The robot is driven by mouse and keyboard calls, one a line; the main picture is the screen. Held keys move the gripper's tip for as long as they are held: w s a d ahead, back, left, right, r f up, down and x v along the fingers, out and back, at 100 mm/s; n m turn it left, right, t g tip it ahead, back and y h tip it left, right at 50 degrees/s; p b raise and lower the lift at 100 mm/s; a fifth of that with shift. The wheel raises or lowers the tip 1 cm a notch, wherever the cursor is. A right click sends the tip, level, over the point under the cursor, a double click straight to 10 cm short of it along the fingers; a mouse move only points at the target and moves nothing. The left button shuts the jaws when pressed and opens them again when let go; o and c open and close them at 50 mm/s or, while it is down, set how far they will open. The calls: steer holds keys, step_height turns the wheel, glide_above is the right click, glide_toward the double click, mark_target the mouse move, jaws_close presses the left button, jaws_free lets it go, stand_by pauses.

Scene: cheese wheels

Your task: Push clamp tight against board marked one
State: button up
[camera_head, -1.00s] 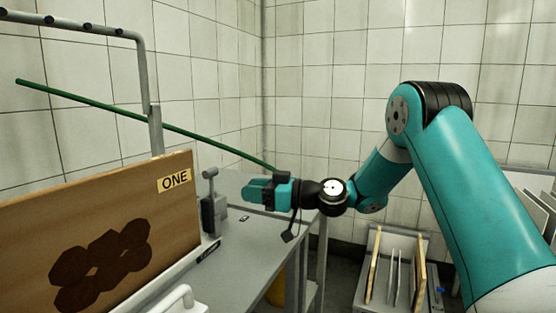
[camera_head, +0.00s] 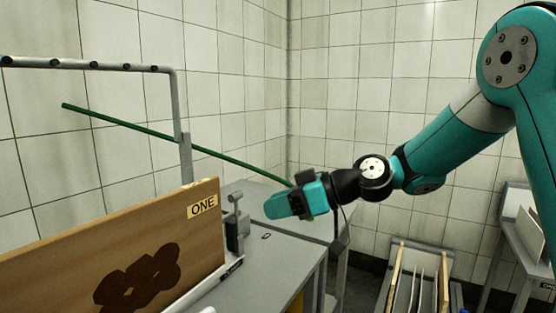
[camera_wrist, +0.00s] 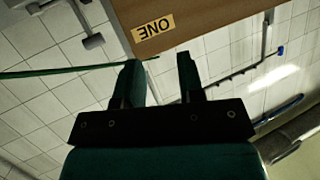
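The brown board (camera_head: 120,240) marked ONE stands upright at the left, with dark hexagonal patches on its face. The board also shows at the top of the wrist view (camera_wrist: 205,14), its label upside down. The grey clamp (camera_head: 236,232) with a raised handle stands just past the board's right end; I cannot tell whether they touch. A grey knobbed part in the wrist view (camera_wrist: 92,40) looks like its handle. My gripper (camera_head: 278,206) is right of the clamp and apart from it in the picture. Its two fingers (camera_wrist: 160,60) are spread with nothing between them.
A thin green rod (camera_head: 150,133) slants down behind the clamp towards my gripper. A grey rail frame (camera_head: 177,100) stands behind the board. The grey table (camera_head: 275,265) is mostly clear right of the clamp.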

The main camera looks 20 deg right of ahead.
steer(key=s+a+r+m+g+h+p, duration=0.1)
steer(key=s+a+r+g+h+p, duration=0.2)
steer(key=s+r+p, duration=0.5)
steer(key=shift+s+a+h+p, duration=0.15)
steer(key=shift+s+h+p, duration=0.25)
steer(key=shift+s, duration=1.45)
